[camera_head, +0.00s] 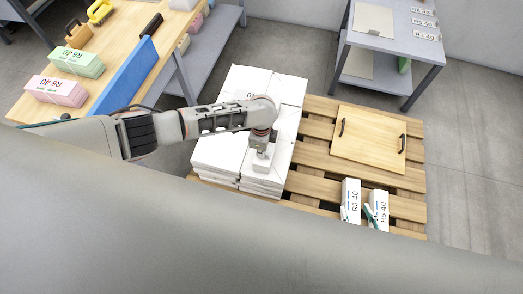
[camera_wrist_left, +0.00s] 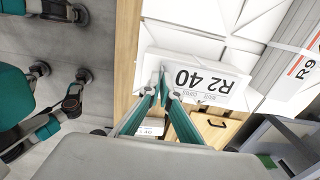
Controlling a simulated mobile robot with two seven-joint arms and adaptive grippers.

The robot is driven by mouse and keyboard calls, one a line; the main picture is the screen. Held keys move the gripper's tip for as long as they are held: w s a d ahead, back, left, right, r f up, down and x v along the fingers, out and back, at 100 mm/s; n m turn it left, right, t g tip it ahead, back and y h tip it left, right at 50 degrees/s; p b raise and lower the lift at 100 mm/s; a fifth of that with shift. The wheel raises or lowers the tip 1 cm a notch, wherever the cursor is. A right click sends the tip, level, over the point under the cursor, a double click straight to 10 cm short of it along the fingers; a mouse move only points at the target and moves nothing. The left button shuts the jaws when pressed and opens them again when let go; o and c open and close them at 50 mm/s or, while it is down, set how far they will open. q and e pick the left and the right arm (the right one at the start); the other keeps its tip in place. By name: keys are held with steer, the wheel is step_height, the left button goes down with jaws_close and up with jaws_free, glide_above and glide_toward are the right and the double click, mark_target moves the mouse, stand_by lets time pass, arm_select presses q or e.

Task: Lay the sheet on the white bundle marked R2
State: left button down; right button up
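My left gripper (camera_head: 263,140) reaches over the white stacks (camera_head: 222,150) and points down at a small white bundle (camera_head: 264,160) at their near right part. In the left wrist view a white bundle marked R2 40 (camera_wrist_left: 200,78) lies upside down to the camera. The left fingertips (camera_wrist_left: 163,82) are nearly together at that bundle's end; I see nothing clearly pinched between them. Teal fingers of my right gripper (camera_head: 358,214) show apart near bundles R3 40 (camera_head: 351,192) and R5 40 (camera_head: 379,197). I cannot surely tell which thing is the sheet; a flat beige sheet (camera_head: 373,20) lies on the grey table.
A wooden board with two black handles (camera_head: 368,140) lies on the slatted pallet (camera_head: 318,185). A wooden table (camera_head: 118,62) at left holds green (camera_head: 77,61) and pink (camera_head: 56,91) bundles. The grey table (camera_head: 422,50) stands at the back right. Floor is clear at right.

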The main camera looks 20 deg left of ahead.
arm_select(q)
steer(key=shift+f, duration=0.3)
steer(key=shift+f, duration=0.2)
steer(key=c, duration=2.2)
jaws_free()
steer(key=shift+r, duration=0.2)
step_height(320, 180, up, 12)
steer(key=shift+s+f, duration=0.1)
steer(key=shift+f, duration=0.05)
